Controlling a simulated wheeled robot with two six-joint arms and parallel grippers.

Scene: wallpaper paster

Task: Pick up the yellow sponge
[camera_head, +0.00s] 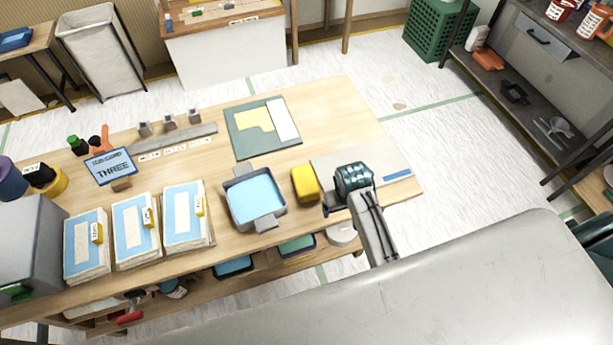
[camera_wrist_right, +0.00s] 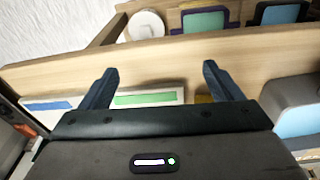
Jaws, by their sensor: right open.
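The yellow sponge (camera_head: 305,183) lies on the wooden table, between the blue water tray (camera_head: 256,200) and my right gripper. My right gripper (camera_head: 334,203) is just to the right of the sponge, over the grey board, and does not hold it. In the right wrist view the two fingers of the right gripper (camera_wrist_right: 159,70) are spread apart with nothing held between them. A small yellow patch, likely the sponge (camera_wrist_right: 203,99), shows beside the right finger, mostly hidden by the gripper. My left gripper is not in view.
A grey board (camera_head: 335,160) lies under and behind the right gripper. A green mat (camera_head: 240,143) with a yellow-striped sheet lies farther back. Several blue booklets (camera_head: 133,228) fill the table's left. Under the front edge (camera_wrist_right: 180,48) is a shelf with bins.

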